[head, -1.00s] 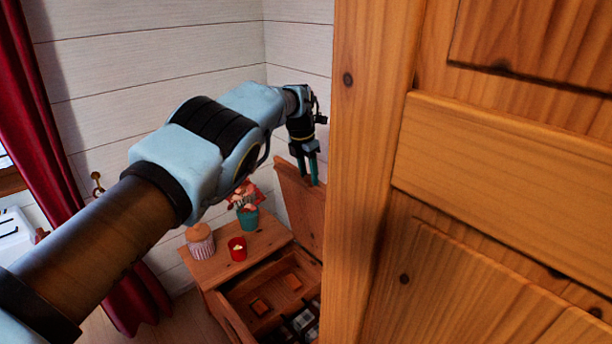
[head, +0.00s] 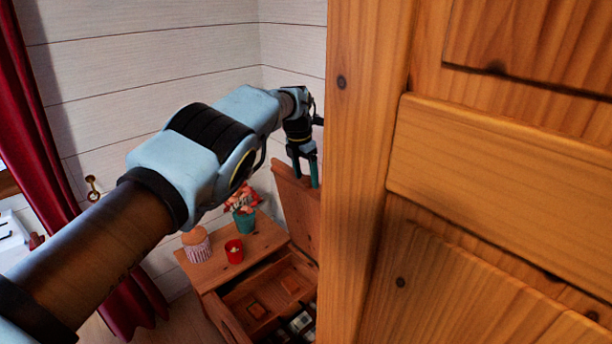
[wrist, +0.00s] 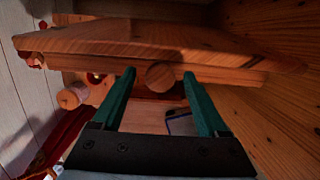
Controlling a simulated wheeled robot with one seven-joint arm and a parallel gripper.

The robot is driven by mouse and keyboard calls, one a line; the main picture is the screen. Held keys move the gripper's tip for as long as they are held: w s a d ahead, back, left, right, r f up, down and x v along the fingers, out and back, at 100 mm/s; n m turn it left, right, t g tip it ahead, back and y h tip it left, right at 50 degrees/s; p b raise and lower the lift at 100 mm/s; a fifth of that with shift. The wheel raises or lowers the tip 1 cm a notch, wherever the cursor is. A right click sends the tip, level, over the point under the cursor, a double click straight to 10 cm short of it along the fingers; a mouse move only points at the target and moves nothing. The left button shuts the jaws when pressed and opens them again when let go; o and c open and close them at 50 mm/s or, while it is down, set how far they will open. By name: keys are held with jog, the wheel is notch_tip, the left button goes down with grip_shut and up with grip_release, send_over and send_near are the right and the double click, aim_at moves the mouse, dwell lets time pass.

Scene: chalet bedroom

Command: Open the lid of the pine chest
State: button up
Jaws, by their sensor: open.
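The pine chest (head: 226,315) stands low behind the wardrobe-like wooden front, partly hidden by it. Its lid (head: 297,215) is raised and stands steeply up at the back right, so the inside shows. My gripper (head: 304,181) is at the lid's upper edge, pointing down, with its fingers apart. In the wrist view the lid (wrist: 220,57) crosses the frame, and a round wooden knob (wrist: 160,75) on its edge lies between the two green fingertips. I cannot tell whether a finger touches the lid or knob.
A tall pine cabinet (head: 480,170) fills the right side, close to my arm. A red curtain (head: 50,150) hangs left.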

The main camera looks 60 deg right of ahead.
notch_tip(320, 180, up, 11)
jog(key=a+b, duration=0.1)
jog(key=b, duration=0.2)
jog(key=shift+w+a+f, duration=0.2)
jog(key=shift+w+a, duration=0.1)
jog(key=shift+a, duration=0.05)
jog(key=shift+w, duration=0.1)
